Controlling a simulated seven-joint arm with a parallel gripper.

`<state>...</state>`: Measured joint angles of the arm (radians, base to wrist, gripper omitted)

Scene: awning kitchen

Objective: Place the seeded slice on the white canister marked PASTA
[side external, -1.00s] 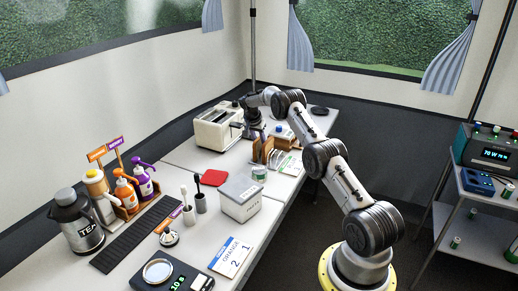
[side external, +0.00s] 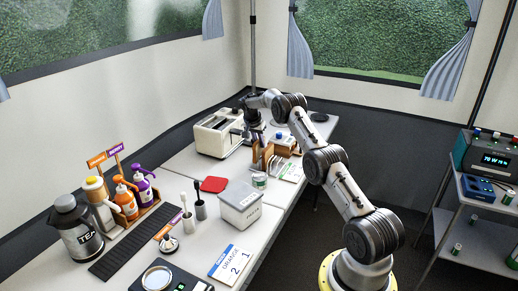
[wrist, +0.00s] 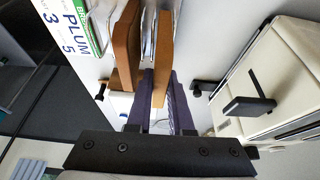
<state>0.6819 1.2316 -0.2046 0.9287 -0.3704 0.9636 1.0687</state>
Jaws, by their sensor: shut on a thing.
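My gripper (wrist: 160,105) is shut on a tan bread slice (wrist: 163,60), edge-on between its two dark fingers in the wrist view. Seeds cannot be made out at this angle. A second, browner slice (wrist: 125,45) stands upright just left of it, outside the fingers. In the side view my gripper (side external: 252,133) points down at the slices (side external: 262,154), which stand in a rack partly hidden by my arm. The white box-shaped canister (side external: 240,207) stands nearer the camera on the table, with faint grey lettering on its front. Its flat lid is bare.
A cream toaster (side external: 217,134) stands close beside my gripper; its side and lever also show in the wrist view (wrist: 265,80). A red pad (side external: 213,184), a small green-labelled tin (side external: 260,180) and two brush cups (side external: 199,210) lie around the canister.

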